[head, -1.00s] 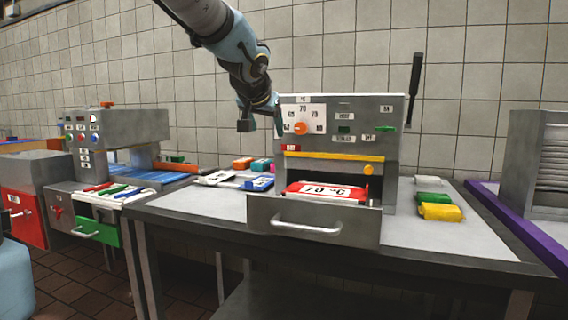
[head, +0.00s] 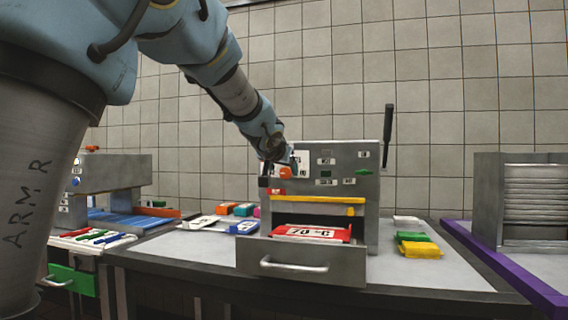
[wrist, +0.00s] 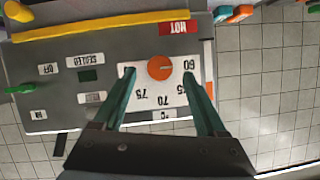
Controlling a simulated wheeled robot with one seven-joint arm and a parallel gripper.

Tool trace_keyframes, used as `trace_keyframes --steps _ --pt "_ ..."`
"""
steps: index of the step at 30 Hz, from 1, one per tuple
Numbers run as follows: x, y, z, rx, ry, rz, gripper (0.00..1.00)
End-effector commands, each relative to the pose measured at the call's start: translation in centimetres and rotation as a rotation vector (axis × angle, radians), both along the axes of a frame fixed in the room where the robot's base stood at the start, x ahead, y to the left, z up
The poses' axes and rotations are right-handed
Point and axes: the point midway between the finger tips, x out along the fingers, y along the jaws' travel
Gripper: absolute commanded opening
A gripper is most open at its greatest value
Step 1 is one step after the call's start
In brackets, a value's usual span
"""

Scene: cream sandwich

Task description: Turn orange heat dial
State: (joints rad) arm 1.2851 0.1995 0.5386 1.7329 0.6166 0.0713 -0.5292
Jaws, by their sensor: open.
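The orange heat dial (wrist: 160,68) sits on a white scale plate (wrist: 155,98) on the grey machine's front panel. In the wrist view the scale shows 60, 70 and 75. My gripper (wrist: 157,72) is open, with one finger on each side of the dial. I see a gap between the dial and each finger; contact cannot be told. In the head view the dial (head: 285,172) shows partly beside my gripper (head: 272,180), which covers part of the scale. The dial's pointer is not clear.
The machine (head: 350,215) has a yellow bar (head: 315,200), an upright dark lever (head: 388,135) and an open front drawer (head: 300,268) with a red 70 °C card (head: 315,233). Green and yellow packets (head: 420,249) lie to the right, several coloured packets to the left. The tiled wall is behind.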

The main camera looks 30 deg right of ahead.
Motion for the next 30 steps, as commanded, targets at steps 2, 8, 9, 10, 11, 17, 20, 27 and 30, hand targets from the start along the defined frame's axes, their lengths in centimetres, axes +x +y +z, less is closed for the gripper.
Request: trace_keyframes --steps 2,8,9,10,11,17,20,27,30 --pt "0.8 -0.5 -0.2 0.002 -0.001 0.002 0.74" --pt "1.6 -1.3 -0.8 -0.001 0.000 0.000 0.74" --pt "1.7 -1.4 -0.8 -0.001 0.000 0.000 0.74" --pt "1.7 -1.4 -0.8 -0.001 0.000 0.000 0.74" --pt "1.7 -1.4 -0.9 -0.002 0.000 -0.001 0.74" --pt "1.7 -1.4 -0.9 -0.002 0.000 -0.001 0.74" --pt "1.7 -1.4 -0.9 -0.002 0.000 -0.001 0.63" --pt "1.7 -1.4 -0.9 -0.001 0.000 0.000 0.36" --pt "1.7 -1.4 -0.9 -0.001 0.000 0.000 0.25"
